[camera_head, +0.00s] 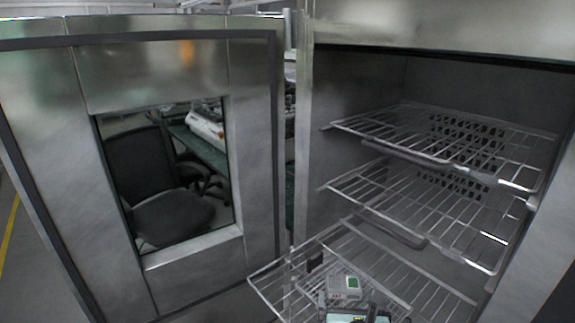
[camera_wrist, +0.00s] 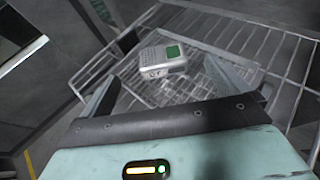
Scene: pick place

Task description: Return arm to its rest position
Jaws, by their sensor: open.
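My gripper (camera_wrist: 163,78) is open, its two grey fingers spread apart in the wrist view. A small light grey device (camera_wrist: 163,56) with a green square on top lies just beyond the fingertips, apart from them as far as I can tell. In the head view the device (camera_head: 344,285) rests on the lowest wire rack (camera_head: 268,290), which sticks out of the steel cabinet. My gripper's teal body (camera_head: 350,316) shows at the bottom edge, in front of the device; its fingers are hard to make out there.
The cabinet door (camera_head: 255,150) stands open at left, its window showing a chair. Two more wire racks, the upper (camera_head: 480,150) and the middle (camera_head: 450,215), sit inside above the lowest. A small black piece (camera_head: 315,262) is beside the device. The cabinet wall (camera_head: 545,265) bounds the right.

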